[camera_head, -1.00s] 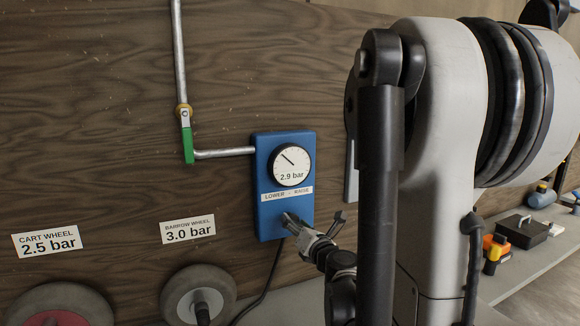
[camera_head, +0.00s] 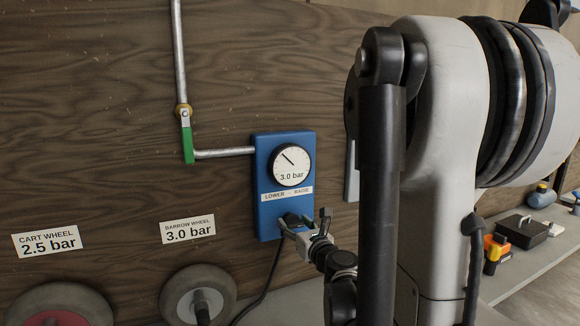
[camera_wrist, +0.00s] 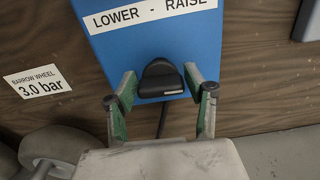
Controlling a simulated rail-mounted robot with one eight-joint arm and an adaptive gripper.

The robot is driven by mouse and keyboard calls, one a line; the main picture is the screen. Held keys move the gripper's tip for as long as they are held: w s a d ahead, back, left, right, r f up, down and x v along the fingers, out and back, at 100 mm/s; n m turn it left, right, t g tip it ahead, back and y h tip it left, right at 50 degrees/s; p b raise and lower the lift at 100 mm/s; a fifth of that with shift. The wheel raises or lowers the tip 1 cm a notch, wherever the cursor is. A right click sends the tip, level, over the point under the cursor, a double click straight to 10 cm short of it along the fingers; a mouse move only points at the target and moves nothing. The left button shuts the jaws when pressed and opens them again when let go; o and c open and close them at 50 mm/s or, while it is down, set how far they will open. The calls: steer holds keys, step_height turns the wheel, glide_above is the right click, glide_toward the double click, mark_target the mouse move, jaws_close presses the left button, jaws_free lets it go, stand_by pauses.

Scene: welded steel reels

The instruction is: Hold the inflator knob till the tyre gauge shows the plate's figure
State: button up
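The blue inflator box (camera_head: 264,220) is on the wooden wall. Its round gauge (camera_head: 291,165) reads 3.0 bar. The barrow wheel plate (camera_head: 188,230) reads 3.0 bar and the cart wheel plate (camera_head: 46,242) reads 2.5 bar. The black knob (camera_wrist: 160,78) sits below the "LOWER - RAISE" label (camera_wrist: 147,13). My gripper (camera_head: 302,224) is at the knob with its fingers spread on either side. In the wrist view a gap shows at the left finger; the right finger is very close, and I cannot tell whether it touches.
The barrow wheel (camera_head: 176,292) and red-centred cart wheel (camera_head: 50,308) stand below their plates. A pipe with a green-handled valve (camera_head: 187,145) enters the box from the left. A dark hose (camera_head: 262,288) hangs below the box. Tools lie on the bench (camera_head: 535,255) at right.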

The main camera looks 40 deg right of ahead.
steer(key=shift+o, duration=1.1)
steer(key=shift+v, duration=3.5)
